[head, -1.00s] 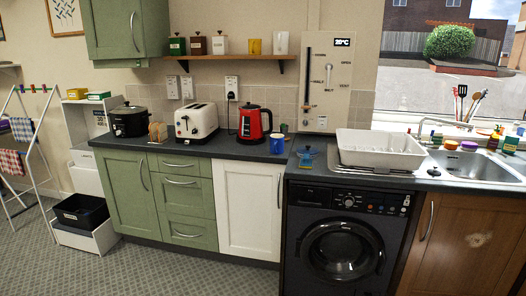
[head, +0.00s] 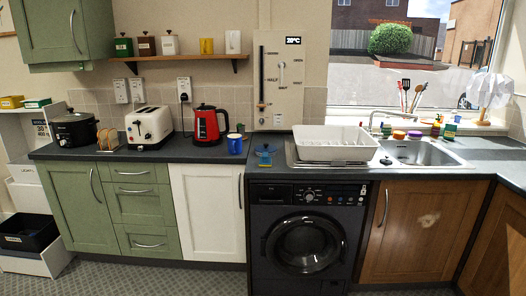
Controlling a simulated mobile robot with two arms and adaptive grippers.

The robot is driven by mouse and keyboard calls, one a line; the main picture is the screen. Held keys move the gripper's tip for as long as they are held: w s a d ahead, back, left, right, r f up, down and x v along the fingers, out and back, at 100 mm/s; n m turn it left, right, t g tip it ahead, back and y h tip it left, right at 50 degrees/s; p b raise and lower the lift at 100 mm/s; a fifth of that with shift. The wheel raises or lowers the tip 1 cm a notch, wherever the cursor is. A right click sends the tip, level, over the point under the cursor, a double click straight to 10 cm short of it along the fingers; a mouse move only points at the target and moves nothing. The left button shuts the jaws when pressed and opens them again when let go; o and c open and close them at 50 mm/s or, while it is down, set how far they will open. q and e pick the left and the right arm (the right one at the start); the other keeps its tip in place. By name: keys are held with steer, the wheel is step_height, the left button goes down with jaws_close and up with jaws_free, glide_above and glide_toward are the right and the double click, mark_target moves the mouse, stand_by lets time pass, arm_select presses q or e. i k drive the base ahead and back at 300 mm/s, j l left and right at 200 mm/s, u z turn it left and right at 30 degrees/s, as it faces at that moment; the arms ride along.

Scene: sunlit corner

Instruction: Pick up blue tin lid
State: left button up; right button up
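A small blue item (head: 264,151) with a darker raised part on top lies on the dark worktop, just left of the white dish rack. It may be the blue tin lid, but it is too small to tell for sure. A blue mug (head: 235,144) stands to its left, apart from it. Neither of my grippers shows in the head view.
The worktop (head: 190,152) also holds a red kettle (head: 208,125), a white toaster (head: 149,126) and a black slow cooker (head: 74,131). The dish rack (head: 333,143) stands beside the sink (head: 425,152). A black washing machine (head: 304,240) is below. Floor shows along the bottom.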

mark_target(265, 147)
steer(key=i+j, duration=0.2)
steer(key=i, duration=0.2)
steer(key=i+j+z, duration=0.1)
steer(key=i, duration=0.3)
steer(key=i+j, duration=0.35)
steer(key=i+z, duration=0.05)
